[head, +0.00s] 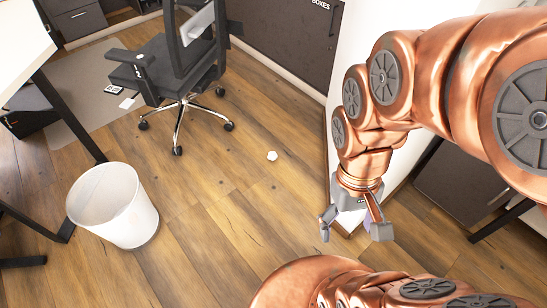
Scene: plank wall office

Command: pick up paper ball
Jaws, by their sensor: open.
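A small white paper ball (272,156) lies on the wooden floor in the middle of the head view, right of the office chair. My gripper (355,234) hangs from the copper arm, to the right of the ball and lower in the picture. Its fingers are spread and point down. The gripper and the ball are clearly apart. No object shows held between the fingers.
A white waste bin (118,212) stands on the floor at the left. A black office chair (175,70) on casters is at the upper left. A white desk (22,45) is at the left edge. A white wall (375,35) rises behind my arm. Floor around the ball is clear.

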